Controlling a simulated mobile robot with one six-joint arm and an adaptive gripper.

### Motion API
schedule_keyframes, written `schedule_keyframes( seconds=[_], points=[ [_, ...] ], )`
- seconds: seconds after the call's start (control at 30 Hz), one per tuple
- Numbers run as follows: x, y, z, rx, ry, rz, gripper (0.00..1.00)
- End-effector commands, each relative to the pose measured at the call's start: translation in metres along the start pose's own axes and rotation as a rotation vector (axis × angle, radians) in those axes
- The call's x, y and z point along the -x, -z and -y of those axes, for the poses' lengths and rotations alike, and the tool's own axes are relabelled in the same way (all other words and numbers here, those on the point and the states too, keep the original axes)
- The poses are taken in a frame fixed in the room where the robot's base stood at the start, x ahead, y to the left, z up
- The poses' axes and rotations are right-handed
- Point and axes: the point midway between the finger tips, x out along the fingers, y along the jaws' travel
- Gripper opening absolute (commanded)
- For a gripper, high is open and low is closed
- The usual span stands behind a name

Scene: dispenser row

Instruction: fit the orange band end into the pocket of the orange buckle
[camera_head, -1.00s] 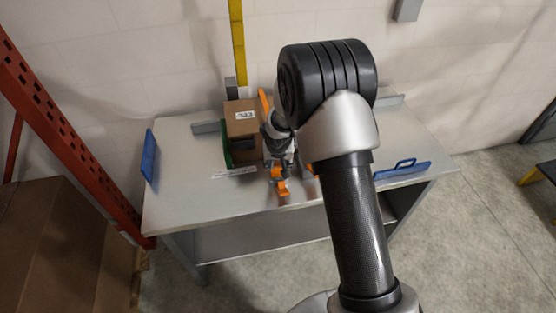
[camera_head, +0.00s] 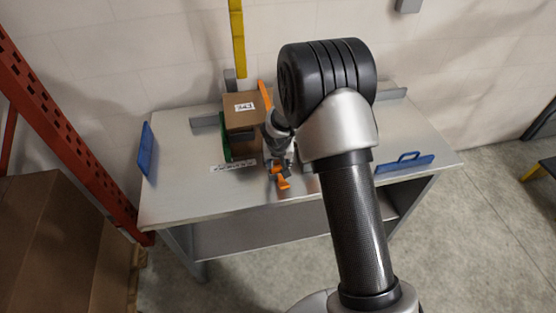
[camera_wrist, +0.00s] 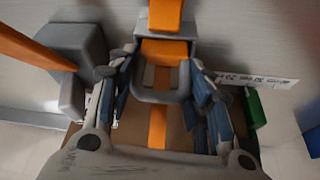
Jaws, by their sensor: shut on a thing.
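My gripper (camera_wrist: 158,67) is seen from above in the wrist view, with its blue-padded fingers on either side of a grey-framed orange piece. I take this to be the orange band end (camera_wrist: 165,50), and my gripper is shut on it. An orange strip (camera_wrist: 157,125) runs below it between the fingers. Another orange part (camera_wrist: 165,14) shows directly beyond the grey frame; it may be the orange buckle, and the pocket cannot be made out. In the head view my gripper (camera_head: 278,163) is low over the table, with orange (camera_head: 283,184) just in front.
A brown box (camera_head: 242,112) stands left of my gripper, with a green part (camera_head: 225,140) beside it. A grey block with a slanting orange strip (camera_wrist: 30,50) is close to the left finger. A white label strip (camera_head: 233,165) lies on the table (camera_head: 185,190).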

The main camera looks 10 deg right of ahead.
Motion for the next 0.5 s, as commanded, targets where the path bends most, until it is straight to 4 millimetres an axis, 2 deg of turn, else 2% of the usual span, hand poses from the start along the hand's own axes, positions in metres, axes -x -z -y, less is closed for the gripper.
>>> schedule_keyframes(
  seconds=[0.07, 0.1, 0.4, 0.5],
  points=[
    [0.0001, 0.0002, 0.0, 0.0, 0.0, 0.0, 0.22],
    [0.0001, 0.0002, 0.0, 0.0, 0.0, 0.0, 0.48],
    [-0.0001, 0.0, 0.0, 0.0, 0.0, 0.0, 0.68],
    [-0.0001, 0.0, 0.0, 0.0, 0.0, 0.0, 0.69]
  ],
)
